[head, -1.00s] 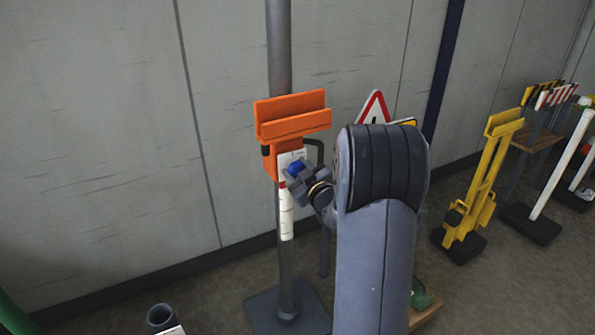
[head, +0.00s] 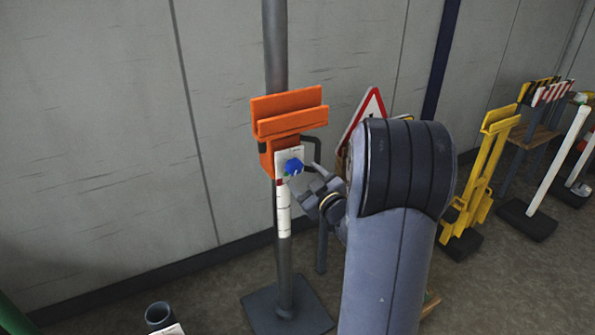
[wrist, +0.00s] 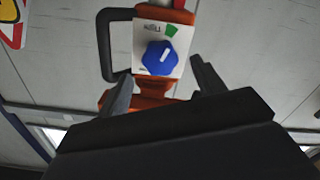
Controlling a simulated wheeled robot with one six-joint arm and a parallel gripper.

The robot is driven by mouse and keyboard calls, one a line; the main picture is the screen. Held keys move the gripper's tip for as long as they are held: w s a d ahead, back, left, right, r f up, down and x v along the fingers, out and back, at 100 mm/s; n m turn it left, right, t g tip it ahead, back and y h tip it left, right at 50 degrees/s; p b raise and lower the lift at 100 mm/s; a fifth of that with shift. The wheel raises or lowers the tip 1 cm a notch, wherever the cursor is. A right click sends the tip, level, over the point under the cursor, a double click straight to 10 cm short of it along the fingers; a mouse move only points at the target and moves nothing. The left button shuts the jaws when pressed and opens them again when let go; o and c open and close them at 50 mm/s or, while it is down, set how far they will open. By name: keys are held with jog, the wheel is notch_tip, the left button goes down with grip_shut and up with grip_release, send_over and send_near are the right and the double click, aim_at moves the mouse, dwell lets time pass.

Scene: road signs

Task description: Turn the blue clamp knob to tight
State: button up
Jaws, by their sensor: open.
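The blue clamp knob (head: 293,166) sits on a white plate (head: 281,156) on the orange clamp (head: 290,118), which is fixed to a grey post. In the wrist view the knob (wrist: 160,57) carries a white line, tilted slightly right of straight up, roughly toward a green patch (wrist: 172,30) on the plate. The plate's lettering is too small to read. My gripper (head: 305,179) is open and empty, just off the knob to the lower right in the head view. In the wrist view its fingers (wrist: 163,84) stand apart below the knob, one to each side.
A black handle (wrist: 112,45) loops out beside the clamp, close to one finger. A red-edged triangular sign (head: 362,118) stands behind my arm. Yellow stands (head: 485,170) and white posts are at the right. The wall side left of the post is clear.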

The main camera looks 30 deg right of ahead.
aim_at(297, 169)
jog(key=shift+s+d, duration=0.1)
jog(key=shift+s, duration=2.2)
jog(key=shift+w, duration=0.15)
jog(key=w, duration=1.1)
jog(key=shift+a, duration=0.2)
jog(key=shift+s+n, duration=0.2)
jog(key=shift+n, duration=0.6)
